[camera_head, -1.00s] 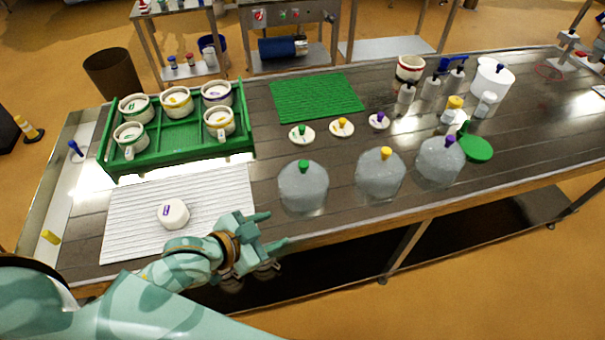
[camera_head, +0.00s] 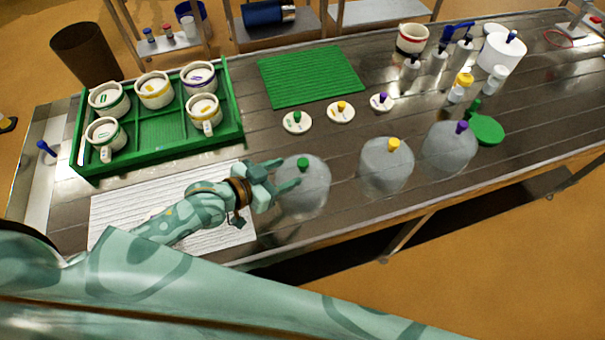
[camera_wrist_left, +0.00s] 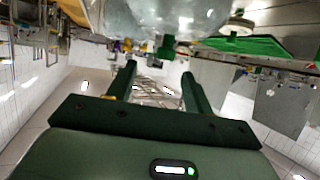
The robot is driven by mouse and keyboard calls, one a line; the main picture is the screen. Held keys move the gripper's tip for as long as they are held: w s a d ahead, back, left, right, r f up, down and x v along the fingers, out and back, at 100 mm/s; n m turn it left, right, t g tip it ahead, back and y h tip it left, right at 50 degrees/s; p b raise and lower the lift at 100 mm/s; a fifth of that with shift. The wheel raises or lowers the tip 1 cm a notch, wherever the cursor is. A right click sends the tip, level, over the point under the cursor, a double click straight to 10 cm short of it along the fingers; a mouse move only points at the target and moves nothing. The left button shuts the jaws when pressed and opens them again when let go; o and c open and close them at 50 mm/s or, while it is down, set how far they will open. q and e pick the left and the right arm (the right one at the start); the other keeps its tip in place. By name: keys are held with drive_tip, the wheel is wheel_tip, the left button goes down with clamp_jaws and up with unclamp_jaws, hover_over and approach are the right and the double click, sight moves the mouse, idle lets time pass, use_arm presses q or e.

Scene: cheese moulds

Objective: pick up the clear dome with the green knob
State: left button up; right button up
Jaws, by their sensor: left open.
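The clear dome with the green knob (camera_head: 310,195) stands on the table near its front edge, at the left end of a row of clear domes. Its green knob (camera_head: 302,164) points up. My left gripper (camera_head: 291,172) is open and empty at the dome's left, with its fingers toward the knob. In the left wrist view the dome (camera_wrist_left: 160,15) fills the top, upside down, and the green knob (camera_wrist_left: 167,45) shows just beyond the open fingertips (camera_wrist_left: 158,70). I cannot tell whether a finger touches the dome. My right gripper is not in view.
Domes with a yellow knob (camera_head: 387,168) and a purple knob (camera_head: 450,150) stand to the right. Small knobbed lids (camera_head: 340,113) lie behind. A green tray (camera_head: 165,160) holds several moulds at the left. A green mat (camera_head: 310,75) lies bare at the back.

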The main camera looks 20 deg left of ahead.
sight(301, 163)
use_arm(q)
drive_tip(key=x, duration=0.3)
drive_tip(key=shift+w+f, duration=0.15)
drive_tip(key=shift+w, duration=0.1)
drive_tip(key=shift+w+d+f+b, duration=0.2)
drive_tip(key=shift+w+d+b, duration=0.1)
drive_tip(key=shift+w, duration=0.2)
drive_tip(key=x, duration=0.2)
drive_tip(key=b+x, duration=0.1)
drive_tip(key=shift+w+f, duration=0.15)
drive_tip(key=shift+w, duration=0.3)
drive_tip(key=shift+w+d+f, duration=0.2)
drive_tip(key=shift+w+d, duration=0.05)
drive_tip(key=shift+w, duration=0.15)
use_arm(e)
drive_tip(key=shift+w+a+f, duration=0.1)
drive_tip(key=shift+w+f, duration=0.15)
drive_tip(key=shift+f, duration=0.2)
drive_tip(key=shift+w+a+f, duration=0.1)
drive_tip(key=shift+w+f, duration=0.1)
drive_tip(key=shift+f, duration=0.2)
use_arm(q)
drive_tip(key=shift+s+r, duration=0.1)
drive_tip(key=shift+c, duration=0.2)
clamp_jaws()
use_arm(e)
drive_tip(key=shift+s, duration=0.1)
